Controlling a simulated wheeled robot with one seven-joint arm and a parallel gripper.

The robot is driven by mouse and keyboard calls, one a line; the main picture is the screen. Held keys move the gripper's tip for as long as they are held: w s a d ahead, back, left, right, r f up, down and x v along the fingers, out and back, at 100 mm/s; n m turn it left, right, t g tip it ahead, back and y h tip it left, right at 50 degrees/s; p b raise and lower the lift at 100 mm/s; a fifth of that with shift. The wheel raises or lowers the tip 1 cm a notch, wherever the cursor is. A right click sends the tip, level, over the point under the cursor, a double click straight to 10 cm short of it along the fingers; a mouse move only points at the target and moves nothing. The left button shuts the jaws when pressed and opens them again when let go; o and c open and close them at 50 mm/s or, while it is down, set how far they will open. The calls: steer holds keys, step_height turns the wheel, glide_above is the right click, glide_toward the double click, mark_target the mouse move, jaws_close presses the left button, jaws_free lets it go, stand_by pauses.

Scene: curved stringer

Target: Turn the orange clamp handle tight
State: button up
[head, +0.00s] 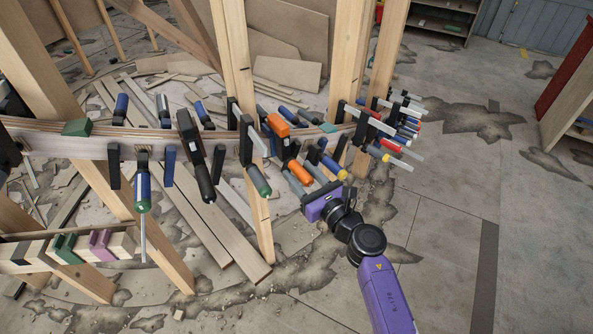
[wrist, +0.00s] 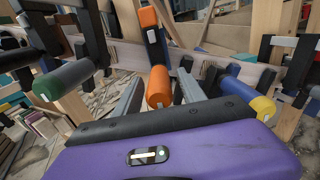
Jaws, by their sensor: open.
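The orange clamp handle (head: 299,171) is a short cylinder on the lower end of a clamp on the curved wooden stringer (head: 225,145). It also shows in the wrist view (wrist: 158,87), just beyond the gripper's body and between the two grey fingers. An orange clamp head (head: 278,125) sits above it on the same clamp, at the top of the wrist view (wrist: 148,17). My gripper (wrist: 160,95) is open, one finger on each side of the handle. In the wrist view, gaps show between handle and fingers. In the head view my purple gripper body is just right of and below the handle.
A green-ended clamp handle (wrist: 62,80) stands close left of my gripper, and a blue-and-yellow one (wrist: 248,98) close right. More clamps crowd the stringer on both sides. Wooden posts (head: 235,60) rise behind. The concrete floor (head: 440,200) at right is mostly clear.

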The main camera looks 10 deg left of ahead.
steer(key=shift+x, duration=1.05)
jaws_close()
